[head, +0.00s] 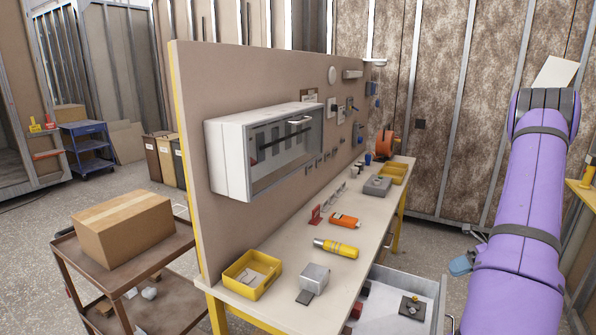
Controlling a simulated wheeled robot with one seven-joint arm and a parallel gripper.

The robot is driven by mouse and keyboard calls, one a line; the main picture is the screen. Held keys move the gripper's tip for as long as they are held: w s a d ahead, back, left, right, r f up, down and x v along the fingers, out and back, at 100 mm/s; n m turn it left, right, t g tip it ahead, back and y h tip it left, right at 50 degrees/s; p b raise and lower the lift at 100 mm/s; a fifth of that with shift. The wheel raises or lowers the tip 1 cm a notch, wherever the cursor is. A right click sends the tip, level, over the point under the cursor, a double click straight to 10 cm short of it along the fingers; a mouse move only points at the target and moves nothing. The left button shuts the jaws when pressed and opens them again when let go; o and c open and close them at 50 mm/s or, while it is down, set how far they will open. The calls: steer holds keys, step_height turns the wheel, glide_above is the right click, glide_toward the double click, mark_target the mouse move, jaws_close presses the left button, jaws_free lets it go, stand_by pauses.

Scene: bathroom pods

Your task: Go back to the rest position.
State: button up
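My purple arm (518,215) rises along the right side of the head view, with a black banded joint at its top. My gripper does not show in this view, so what it holds or touches cannot be seen. The arm is to the right of the workbench (290,255) and looks apart from it in the picture. It hides part of the floor and the wall behind it.
An open drawer (427,287) with small items juts from the bench's right side. The bench carries a yellow bin (252,275), a grey metal box (315,278) and a yellow flashlight (336,247). A cart with a cardboard box (122,228) stands left.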

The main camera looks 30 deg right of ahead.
steer(key=w+a+r+n+g+h, duration=0.2)
steer(key=w+a+r+n+g, duration=0.15)
steer(key=a+r+n, duration=0.7)
steer(key=w+a+r+n+g+h, duration=0.35)
steer(key=a+r+n, duration=0.35)
steer(key=a+r, duration=0.55)
steer(key=s+a+r+n+t+h, duration=0.2)
steer(key=s+a+r+n+t, duration=0.1)
steer(key=s+a+r+n, duration=0.2)
steer(key=s+a+r+n+t+h, duration=0.3)
steer(key=s+a+r+n, duration=0.3)
steer(key=s+a+n, duration=0.3)
steer(key=a+n, duration=0.4)
steer(key=shift+a, duration=0.2)
